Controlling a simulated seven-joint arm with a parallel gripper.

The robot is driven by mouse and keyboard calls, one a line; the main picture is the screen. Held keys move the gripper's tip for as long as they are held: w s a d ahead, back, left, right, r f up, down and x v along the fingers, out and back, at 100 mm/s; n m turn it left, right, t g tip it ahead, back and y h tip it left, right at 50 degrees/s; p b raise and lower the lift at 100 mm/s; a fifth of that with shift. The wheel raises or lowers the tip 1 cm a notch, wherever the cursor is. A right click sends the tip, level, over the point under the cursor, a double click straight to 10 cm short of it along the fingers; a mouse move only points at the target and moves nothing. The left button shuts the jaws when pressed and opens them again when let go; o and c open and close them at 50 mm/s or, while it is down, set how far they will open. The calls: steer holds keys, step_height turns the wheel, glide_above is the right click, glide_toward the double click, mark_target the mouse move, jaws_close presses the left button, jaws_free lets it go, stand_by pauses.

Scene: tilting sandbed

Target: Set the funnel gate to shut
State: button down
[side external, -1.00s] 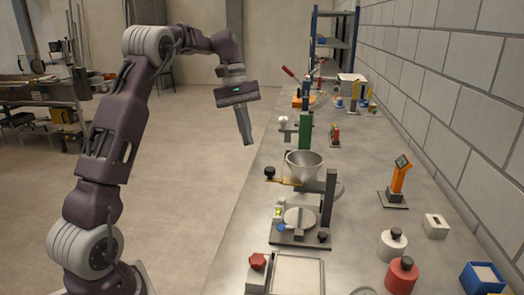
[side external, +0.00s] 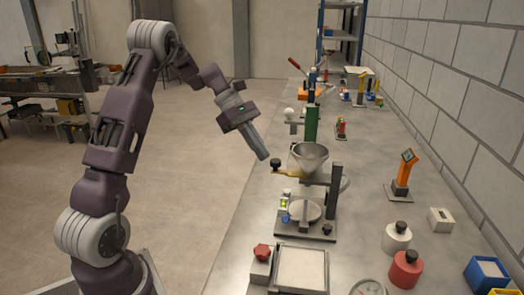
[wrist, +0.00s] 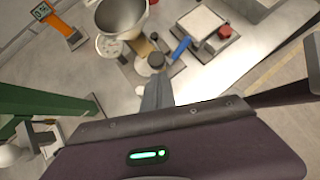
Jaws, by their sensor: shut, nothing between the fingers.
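The metal funnel (side external: 309,156) sits in a dark stand (side external: 335,188) over a round white pan (side external: 304,211). Its gate is a brass slide (side external: 290,174) under the funnel, sticking out to the left with a black knob (side external: 276,163) on its end. My gripper (side external: 264,156) is shut and empty, tilted down, with its tips just left of and close to the knob. In the wrist view the funnel (wrist: 122,14), brass slide (wrist: 143,46) and knob (wrist: 156,60) lie just beyond my fingertips (wrist: 156,82). I cannot tell whether tips and knob touch.
A green column (side external: 311,122) stands behind the funnel. A square tray (side external: 301,268) with a red knob (side external: 262,252) is in front. An orange display stand (side external: 403,174), a white weight (side external: 396,238) and a red weight (side external: 405,270) are to the right. The space left of the bench is free.

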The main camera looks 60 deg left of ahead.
steer(key=shift+w+d, duration=0.1)
steer(key=shift+d, duration=0.3)
steer(key=shift+w+d, duration=1.05)
steer(key=shift+d, duration=0.05)
